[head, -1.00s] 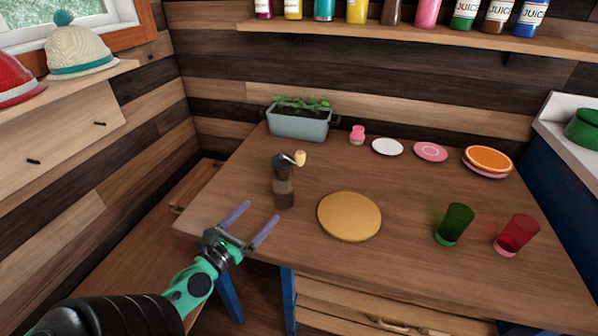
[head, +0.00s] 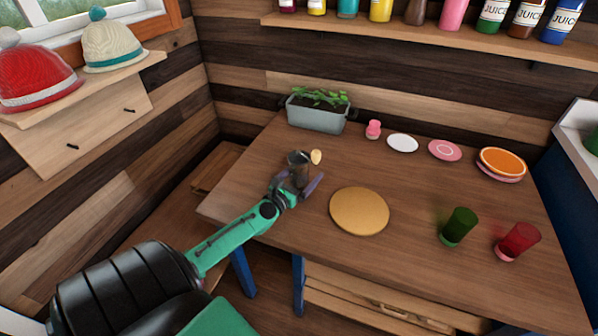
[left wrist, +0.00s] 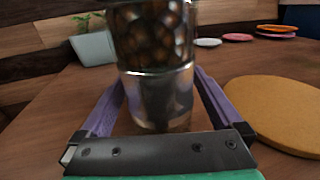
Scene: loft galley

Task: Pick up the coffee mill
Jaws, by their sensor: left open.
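The coffee mill (head: 297,160) stands upright on the wooden table, with a dark top and a crank ending in a pale knob (head: 316,157). In the left wrist view the mill (left wrist: 152,50) fills the middle, with beans showing in its clear upper part above a metallic band. My left gripper (head: 304,185) is open, with its purple fingers on either side of the mill's lower body. In the left wrist view the gripper (left wrist: 157,105) has one finger to the left and one to the right of the mill. The arm hides the mill's lower part in the head view. My right gripper is not in view.
A round tan board (head: 359,211) lies just right of the mill. A green cup (head: 459,225) and a red cup (head: 519,240) stand farther right. A planter (head: 317,112), a small pink object (head: 373,129) and several plates are behind. The table's left edge is close by.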

